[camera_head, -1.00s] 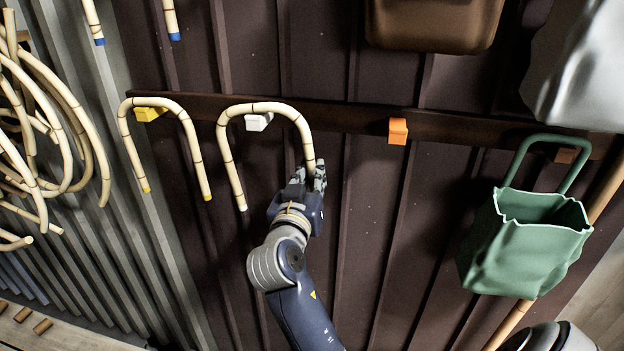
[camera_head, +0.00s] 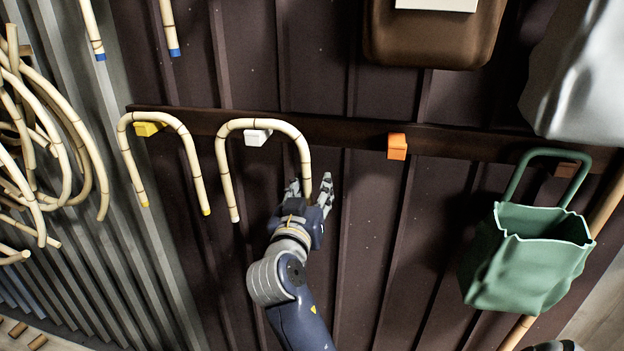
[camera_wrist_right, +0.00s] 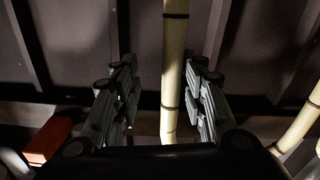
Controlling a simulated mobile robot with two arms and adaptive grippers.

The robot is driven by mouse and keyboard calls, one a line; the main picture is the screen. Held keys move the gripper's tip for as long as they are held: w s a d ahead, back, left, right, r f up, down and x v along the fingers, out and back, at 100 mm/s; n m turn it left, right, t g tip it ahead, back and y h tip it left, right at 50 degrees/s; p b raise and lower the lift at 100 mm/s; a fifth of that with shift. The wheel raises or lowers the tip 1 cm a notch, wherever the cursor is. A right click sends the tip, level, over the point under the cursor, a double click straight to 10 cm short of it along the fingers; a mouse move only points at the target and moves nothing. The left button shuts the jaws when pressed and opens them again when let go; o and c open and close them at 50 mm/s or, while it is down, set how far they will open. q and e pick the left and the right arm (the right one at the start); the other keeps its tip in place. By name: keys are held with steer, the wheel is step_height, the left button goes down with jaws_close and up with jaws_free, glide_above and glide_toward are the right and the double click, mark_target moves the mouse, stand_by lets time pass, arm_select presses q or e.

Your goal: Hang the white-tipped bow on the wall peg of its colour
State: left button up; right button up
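The white-tipped bow (camera_head: 224,170) is an upside-down U of pale jointed rattan. Its curved top rests over the white peg (camera_head: 257,137) on the dark wall rail, and its left leg ends in a white tip. My right gripper (camera_head: 309,190) is at the lower end of the bow's right leg. Its fingers are spread either side of that leg, whose tip is hidden. In the right wrist view the leg (camera_wrist_right: 174,70) runs between the fingers, with gaps on both sides. My left gripper is not in view.
A yellow-tipped bow (camera_head: 133,160) hangs on the yellow peg (camera_head: 149,129) to the left. The orange peg (camera_head: 397,146) is bare. Rattan coils (camera_head: 60,130) hang at far left.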

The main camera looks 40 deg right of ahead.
step_height(320, 180, up, 10)
steer(key=shift+f, duration=0.15)
stand_by(0.4)
